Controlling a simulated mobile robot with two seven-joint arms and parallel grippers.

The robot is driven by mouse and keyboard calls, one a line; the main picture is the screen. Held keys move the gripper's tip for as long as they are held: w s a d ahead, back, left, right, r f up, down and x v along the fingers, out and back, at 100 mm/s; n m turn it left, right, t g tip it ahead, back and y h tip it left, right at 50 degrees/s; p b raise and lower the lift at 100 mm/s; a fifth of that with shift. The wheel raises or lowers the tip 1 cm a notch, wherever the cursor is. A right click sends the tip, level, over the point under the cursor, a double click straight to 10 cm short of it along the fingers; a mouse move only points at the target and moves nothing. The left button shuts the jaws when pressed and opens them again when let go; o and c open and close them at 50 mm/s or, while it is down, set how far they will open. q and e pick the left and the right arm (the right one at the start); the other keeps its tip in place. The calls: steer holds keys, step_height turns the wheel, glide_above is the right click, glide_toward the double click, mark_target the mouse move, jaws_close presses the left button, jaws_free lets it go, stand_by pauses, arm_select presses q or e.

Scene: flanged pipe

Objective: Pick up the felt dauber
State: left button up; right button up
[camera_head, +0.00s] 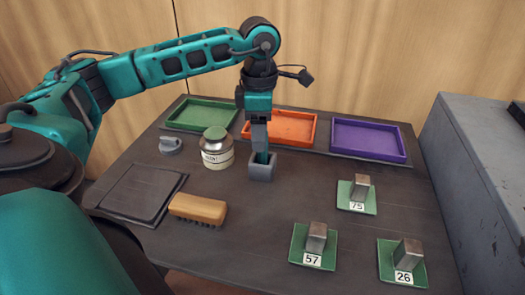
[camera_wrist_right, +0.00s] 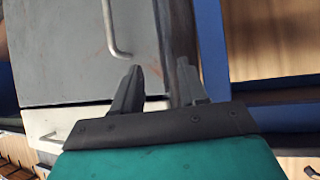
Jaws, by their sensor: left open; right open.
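A small grey square holder (camera_head: 261,171) stands near the middle of the dark table. A bit of dark green (camera_head: 263,157) shows at its mouth; it may be the felt dauber, but most of it is hidden. My left gripper (camera_head: 260,148) points straight down over the holder, its fingers at the mouth. It is open; I cannot tell whether the fingers touch the green piece. My right gripper (camera_wrist_right: 157,88) is open and empty in the right wrist view, away from the table things.
A labelled jar (camera_head: 217,150) with a green lid and a wooden brush (camera_head: 198,208) stand left of the holder. Green (camera_head: 202,114), orange (camera_head: 280,127) and purple (camera_head: 368,138) trays line the back. Metal blocks on green plates (camera_head: 314,246) occupy the right. A grey cabinet (camera_wrist_right: 80,50) is near my right gripper.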

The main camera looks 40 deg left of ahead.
arm_select(q)
steer(key=f, duration=0.4)
steer(key=shift+w+d+f, duration=0.1)
steer(key=shift+w+f, duration=0.05)
steer(key=shift+w, duration=0.1)
steer(key=shift+c, duration=0.3)
jaws_close()
